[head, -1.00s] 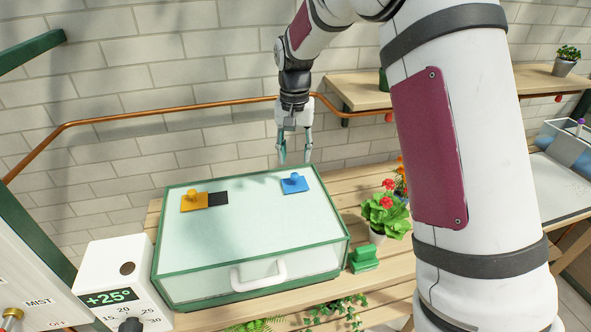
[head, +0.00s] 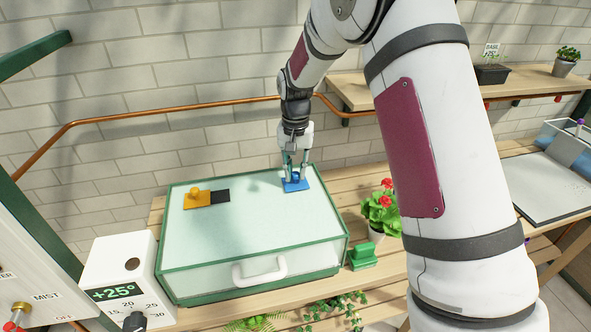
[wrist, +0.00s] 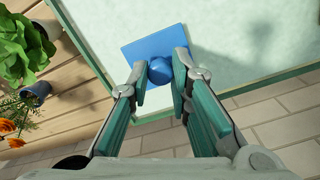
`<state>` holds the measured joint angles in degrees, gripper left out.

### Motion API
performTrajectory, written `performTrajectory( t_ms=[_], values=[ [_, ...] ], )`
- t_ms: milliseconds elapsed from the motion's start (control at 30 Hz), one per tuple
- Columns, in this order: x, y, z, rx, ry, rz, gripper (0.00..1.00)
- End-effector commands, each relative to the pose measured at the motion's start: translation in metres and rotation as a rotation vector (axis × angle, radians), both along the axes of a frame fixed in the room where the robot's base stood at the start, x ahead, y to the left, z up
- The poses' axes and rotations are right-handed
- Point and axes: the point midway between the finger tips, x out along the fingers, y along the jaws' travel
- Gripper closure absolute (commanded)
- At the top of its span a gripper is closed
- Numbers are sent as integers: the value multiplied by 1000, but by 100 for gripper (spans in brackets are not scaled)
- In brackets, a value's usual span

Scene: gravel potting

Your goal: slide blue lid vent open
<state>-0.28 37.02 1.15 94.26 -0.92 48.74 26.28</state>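The blue lid vent (head: 295,185) is a flat blue plate with a round blue knob (wrist: 160,71). It lies near the back right corner of the pale, green-framed lid (head: 262,222). No dark opening shows beside it. My gripper (head: 295,173) points down at the vent from above. In the wrist view its two fingers (wrist: 161,66) stand on either side of the knob, open, with a narrow gap to the knob. Whether either pad touches it is hard to tell.
A potted red flower (head: 384,211) and a green block (head: 362,256) stand right of the box. A white +25° dial unit (head: 120,270) stands left.

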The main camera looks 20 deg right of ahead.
Motion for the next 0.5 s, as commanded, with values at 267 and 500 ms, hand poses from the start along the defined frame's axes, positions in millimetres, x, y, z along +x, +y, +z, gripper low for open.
performTrajectory(
  t_ms=[267,500],
  values=[
    [2,18,-1,1,0,4,100],
    [3,57,-1,1,0,3,100]
  ],
)
